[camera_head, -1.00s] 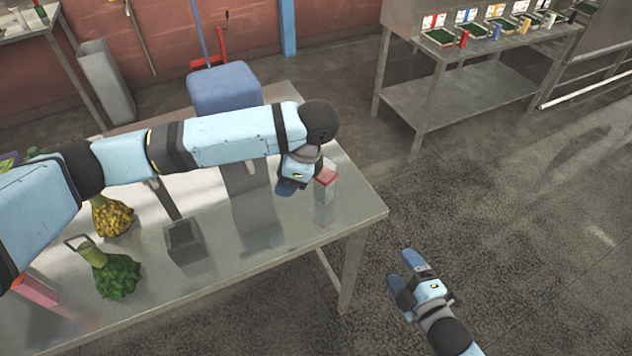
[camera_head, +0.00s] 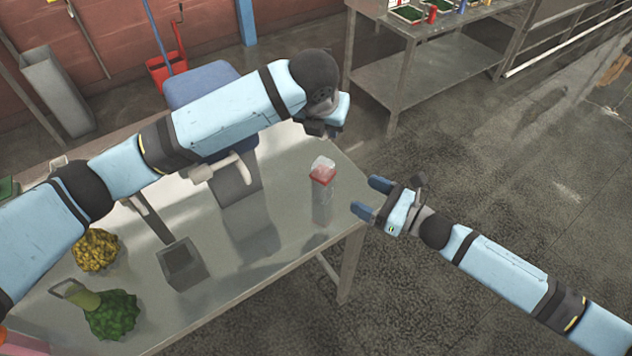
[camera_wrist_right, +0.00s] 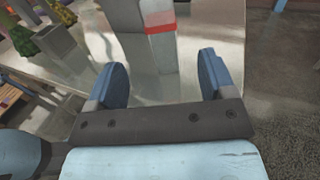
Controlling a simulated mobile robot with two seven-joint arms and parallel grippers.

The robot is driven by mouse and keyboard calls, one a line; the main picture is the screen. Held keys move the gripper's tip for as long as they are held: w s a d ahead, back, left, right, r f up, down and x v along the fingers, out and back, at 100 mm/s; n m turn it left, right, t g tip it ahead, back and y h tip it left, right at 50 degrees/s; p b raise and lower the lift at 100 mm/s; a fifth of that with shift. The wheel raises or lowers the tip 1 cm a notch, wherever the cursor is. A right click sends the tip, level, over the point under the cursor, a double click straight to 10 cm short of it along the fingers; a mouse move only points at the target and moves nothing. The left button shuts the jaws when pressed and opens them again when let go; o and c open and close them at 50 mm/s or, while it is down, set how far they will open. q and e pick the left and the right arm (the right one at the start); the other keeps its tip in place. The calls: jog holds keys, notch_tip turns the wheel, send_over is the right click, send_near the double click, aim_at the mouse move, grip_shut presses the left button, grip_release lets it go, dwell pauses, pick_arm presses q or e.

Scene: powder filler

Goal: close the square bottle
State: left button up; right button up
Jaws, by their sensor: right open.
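The square bottle (camera_head: 322,198) stands upright near the right end of the metal table. It is clear, with a red band near its top and a pale, see-through piece above the band. I cannot tell whether that piece is a raised lid. My right gripper (camera_head: 371,197) is open and empty, just right of the bottle at the table edge, its fingers toward it. In the right wrist view the bottle (camera_wrist_right: 163,53) is ahead, between the two open fingers (camera_wrist_right: 161,68) but beyond them. My left gripper (camera_head: 322,127) is above and behind the bottle, its fingers mostly hidden.
A grey open box (camera_head: 182,264) stands on the table (camera_head: 228,279). Yellow (camera_head: 96,250) and green (camera_head: 113,316) clumps lie at the left. A blue bin (camera_head: 203,84) is behind the table. A shelf bench (camera_head: 424,68) stands at the back right.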

pick_arm(q)
jog(key=shift+s+d, duration=0.1)
jog(key=shift+d, duration=0.05)
pick_arm(e)
jog(key=shift+w+a, duration=0.2)
jog(key=shift+a, duration=0.05)
jog(key=x, duration=1.1)
jog(key=shift+w+a+r, duration=0.1)
jog(key=c, duration=1.4)
pick_arm(q)
send_over(325, 158)
jog(key=s, duration=0.1)
jog(key=shift+s+f, duration=0.1)
jog(key=shift+f, duration=2.4)
pick_arm(e)
jog(key=shift+o, duration=0.2)
pick_arm(q)
jog(key=shift+f, duration=0.9)
jog(key=shift+f, duration=0.6)
